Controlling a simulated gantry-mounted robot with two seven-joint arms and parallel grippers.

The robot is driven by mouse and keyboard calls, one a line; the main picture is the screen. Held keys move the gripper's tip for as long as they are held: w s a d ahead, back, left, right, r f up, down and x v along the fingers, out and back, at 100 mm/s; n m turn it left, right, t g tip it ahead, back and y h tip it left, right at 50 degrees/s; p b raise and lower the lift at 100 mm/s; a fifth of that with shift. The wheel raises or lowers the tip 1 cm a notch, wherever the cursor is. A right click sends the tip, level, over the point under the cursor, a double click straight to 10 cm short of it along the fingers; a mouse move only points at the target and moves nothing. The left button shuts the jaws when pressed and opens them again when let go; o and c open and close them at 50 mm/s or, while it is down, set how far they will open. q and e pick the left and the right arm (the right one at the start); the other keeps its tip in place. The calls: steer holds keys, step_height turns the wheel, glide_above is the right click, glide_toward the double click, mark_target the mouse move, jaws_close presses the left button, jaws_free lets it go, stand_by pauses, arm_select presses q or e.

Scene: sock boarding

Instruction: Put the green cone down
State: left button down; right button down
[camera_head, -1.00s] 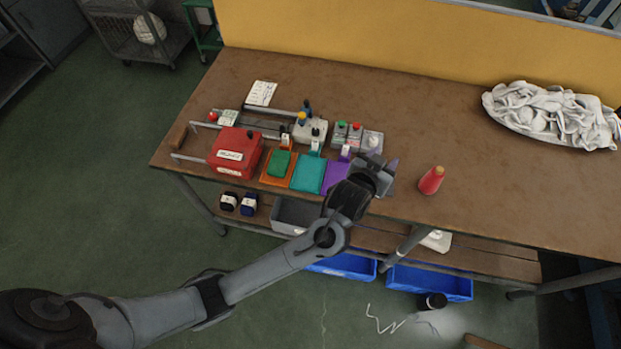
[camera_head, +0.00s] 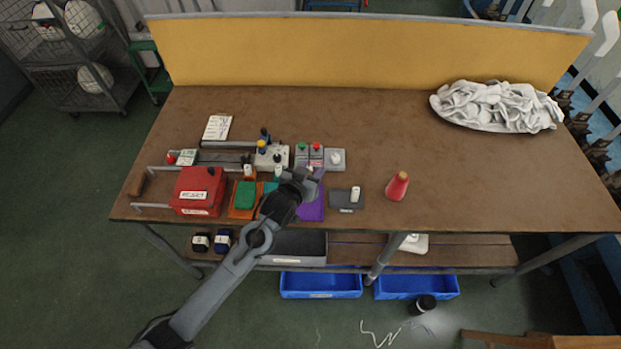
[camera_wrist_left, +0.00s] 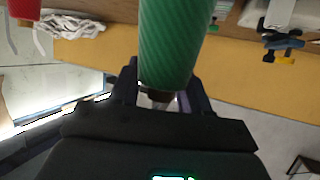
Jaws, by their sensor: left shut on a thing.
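The green cone (camera_wrist_left: 168,40) fills the top middle of the left wrist view, with a dark base end between the fingers. My left gripper (camera_wrist_left: 160,95) is shut on it. In the head view my left gripper (camera_head: 300,182) is over the row of coloured pads, by the purple pad (camera_head: 312,208). The cone cannot be made out there; my gripper and wrist hide that spot. Whether the cone touches the table is hidden. My right gripper is not in view.
A red cone (camera_head: 397,187) stands on the workbench (camera_head: 480,190), right of a grey pad (camera_head: 343,202). A red box (camera_head: 198,192) and a green-and-orange pad (camera_head: 245,195) lie left. Small control boxes (camera_head: 308,155) stand behind. White socks (camera_head: 497,107) lie far right. The bench's middle right is clear.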

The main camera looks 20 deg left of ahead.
arm_select(q)
steer(key=shift+f+b, duration=0.3)
steer(key=shift+f, duration=1.65)
steer(key=shift+f, duration=0.15)
steer(key=c, duration=0.5)
jaws_free()
